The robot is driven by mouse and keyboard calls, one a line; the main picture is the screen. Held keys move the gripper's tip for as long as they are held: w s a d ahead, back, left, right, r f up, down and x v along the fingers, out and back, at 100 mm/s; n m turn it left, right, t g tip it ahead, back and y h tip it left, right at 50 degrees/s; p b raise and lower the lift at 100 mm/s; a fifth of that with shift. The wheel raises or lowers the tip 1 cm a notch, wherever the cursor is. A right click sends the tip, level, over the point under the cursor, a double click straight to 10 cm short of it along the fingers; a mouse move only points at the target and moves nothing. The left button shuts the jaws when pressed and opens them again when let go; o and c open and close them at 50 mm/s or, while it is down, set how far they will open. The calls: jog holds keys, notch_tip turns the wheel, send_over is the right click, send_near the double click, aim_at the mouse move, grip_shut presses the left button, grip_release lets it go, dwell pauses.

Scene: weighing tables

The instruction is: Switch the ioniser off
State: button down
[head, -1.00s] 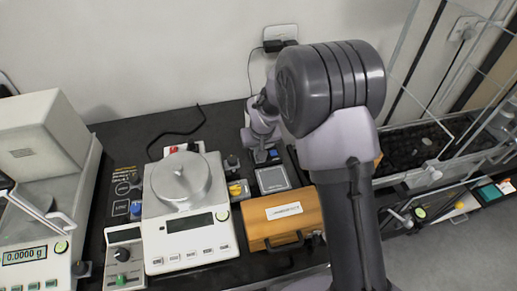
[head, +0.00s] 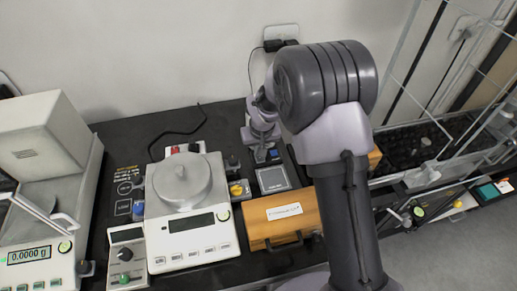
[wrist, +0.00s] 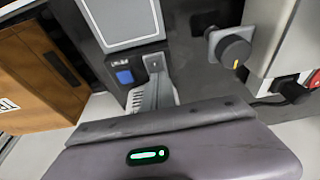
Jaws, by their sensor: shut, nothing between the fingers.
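My gripper (wrist: 153,92) is shut and empty, low at the back of the black bench in the head view (head: 262,155). A black knob (wrist: 233,51) with a yellow mark sits to the right in the wrist view. No label readable here tells which part is the ioniser or its switch.
A wooden case (head: 285,219) stands in front of the grey device. A white balance (head: 188,248) with a round pan stands to its left, and another balance (head: 45,240) reads 0.0000 g at far left. Wire racking (head: 455,100) is on the right.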

aim_at(259, 157)
jog(key=shift+s+d+f, duration=0.15)
jog(key=shift+s+f, duration=0.55)
jog(key=shift+s, duration=0.1)
jog(key=r+p, duration=0.1)
jog(key=r, duration=0.1)
jog(key=r+p, duration=0.1)
jog(key=r, duration=0.1)
jog(key=r+p, duration=0.1)
jog(key=r, duration=0.1)
jog(key=shift+w+p, duration=0.25)
jog(key=shift+p, duration=0.05)
jog(key=p+v, duration=0.2)
jog(key=v, duration=0.7)
jog(key=shift+s, duration=0.45)
jog(key=shift+w+d+r+t+p, duration=0.1)
jog(key=shift+w+d+t+p, duration=0.25)
jog(key=shift+d+p, duration=0.45)
jog(key=shift+s+a, duration=0.1)
jog(key=shift+a, duration=0.1)
